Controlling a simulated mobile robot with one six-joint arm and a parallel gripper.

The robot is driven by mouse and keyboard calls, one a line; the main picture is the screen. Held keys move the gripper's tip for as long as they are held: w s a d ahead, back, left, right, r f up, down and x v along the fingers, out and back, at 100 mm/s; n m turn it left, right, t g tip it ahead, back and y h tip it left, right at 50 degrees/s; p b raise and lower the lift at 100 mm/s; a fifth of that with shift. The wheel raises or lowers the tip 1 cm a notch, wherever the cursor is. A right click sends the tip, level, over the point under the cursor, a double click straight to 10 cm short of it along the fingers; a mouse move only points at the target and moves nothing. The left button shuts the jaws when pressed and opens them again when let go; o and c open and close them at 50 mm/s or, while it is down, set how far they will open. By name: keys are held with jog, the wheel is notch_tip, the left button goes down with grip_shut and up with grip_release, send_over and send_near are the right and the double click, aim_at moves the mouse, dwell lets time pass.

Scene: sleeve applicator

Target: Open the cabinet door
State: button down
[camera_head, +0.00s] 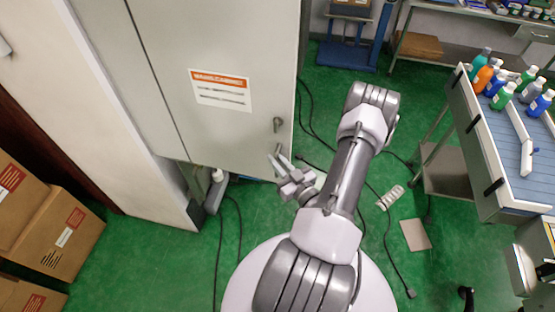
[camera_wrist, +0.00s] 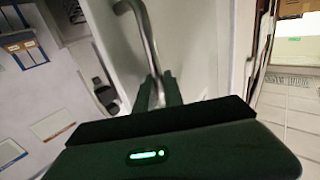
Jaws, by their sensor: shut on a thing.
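The cabinet door (camera_head: 225,45) is a pale grey panel with an orange and white label (camera_head: 221,90) in the head view. A small keyhole-like fitting (camera_head: 278,125) sits near its right edge. I cannot tell for sure whether the door is fully closed or slightly ajar. My gripper (camera_head: 275,158) is at the lower right of the door. In the wrist view, a curved metal handle (camera_wrist: 142,28) runs down between the dark fingers of my gripper (camera_wrist: 158,92), which are shut on it. The handle's lower end is hidden by the fingers and gripper body.
Cardboard boxes (camera_head: 70,235) stand at the left. A blue-topped table (camera_head: 500,140) with several bottles is at the right. Black cables (camera_head: 313,125) lie on the green floor near the cabinet. A flat tan piece (camera_head: 415,235) lies on the floor at right.

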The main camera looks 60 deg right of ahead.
jog(key=shift+a, duration=0.1)
dwell(0.3)
jog(key=c, duration=1.5)
grip_release()
jog(key=shift+o, duration=0.2)
jog(key=shift+s+a, duration=0.1)
